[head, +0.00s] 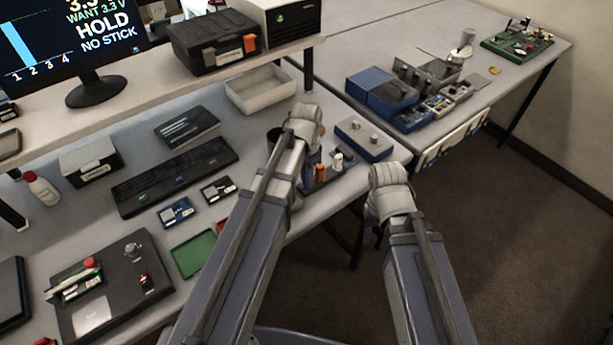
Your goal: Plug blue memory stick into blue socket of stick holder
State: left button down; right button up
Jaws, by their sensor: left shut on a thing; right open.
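My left gripper (304,118) is over the far right part of the near bench, beside a dark cup. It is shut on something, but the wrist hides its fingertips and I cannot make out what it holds. My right gripper (385,195) is open, past the bench's right edge, its fingers mostly hidden. A small dark stand (318,183) with an orange and a white upright piece is just right of my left forearm; it may be the stick holder. I cannot make out a blue memory stick or a blue socket for certain.
A blue-grey box (364,139) is at right. The monitor (70,35) reads "HOLD NO STICK".

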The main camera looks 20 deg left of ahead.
pick_arm(q)
jog(key=shift+f+b, duration=0.3)
jog(key=shift+f, duration=0.1)
jog(key=c, duration=0.7)
grip_release()
jog(key=shift+c, duration=0.2)
jog(key=shift+r, duration=0.15)
notch_tip(320, 180, up, 8)
jog(key=p, duration=0.8)
jog(key=shift+f, duration=0.2)
jog(key=s+d+f+n+y+b, duration=0.1)
jog(key=s+d+f+n+b, duration=0.2)
jog(key=s+d, duration=0.7)
jog(key=s+b, duration=0.1)
jog(key=s, duration=0.3)
jog(key=shift+s+d+f+n, duration=0.15)
jog(key=shift+d+f+n, duration=0.1)
jog(key=shift+f+n, duration=0.15)
